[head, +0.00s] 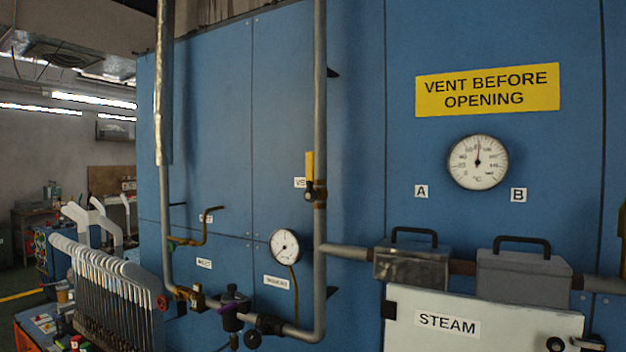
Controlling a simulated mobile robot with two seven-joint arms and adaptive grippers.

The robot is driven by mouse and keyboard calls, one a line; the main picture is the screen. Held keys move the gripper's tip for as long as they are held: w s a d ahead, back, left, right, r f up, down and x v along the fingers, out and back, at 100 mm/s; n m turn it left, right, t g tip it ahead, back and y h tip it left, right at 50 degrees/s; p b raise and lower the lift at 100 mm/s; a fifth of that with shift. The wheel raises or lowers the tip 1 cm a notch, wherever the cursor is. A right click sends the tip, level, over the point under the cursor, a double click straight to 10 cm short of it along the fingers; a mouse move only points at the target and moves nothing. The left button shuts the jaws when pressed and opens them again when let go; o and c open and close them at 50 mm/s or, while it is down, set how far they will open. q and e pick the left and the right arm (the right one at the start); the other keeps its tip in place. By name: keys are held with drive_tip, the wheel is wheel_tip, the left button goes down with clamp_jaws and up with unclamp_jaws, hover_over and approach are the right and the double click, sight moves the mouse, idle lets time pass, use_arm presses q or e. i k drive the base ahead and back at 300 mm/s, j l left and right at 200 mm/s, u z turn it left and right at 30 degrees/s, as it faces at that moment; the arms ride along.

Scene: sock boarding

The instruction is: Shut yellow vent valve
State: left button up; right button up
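The yellow vent valve handle (309,165) stands upright, in line with the vertical grey pipe (320,95) on the blue cabinet. Its brass and dark valve body (316,193) sits on that pipe just below the handle. A white label (299,183) beside it is partly hidden by the handle and shows only its first letters. Neither of my grippers is in view, and nothing touches the handle.
A pressure gauge (285,246) and lower pipework with valves (236,308) lie below. Two grey boxes with handles (411,262) and a white STEAM door (470,320) jut out at the lower right. A rack of white forms (115,285) stands lower left. Space around the yellow handle is clear.

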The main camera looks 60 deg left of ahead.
sight(310, 194)
drive_tip(key=u, duration=1.9)
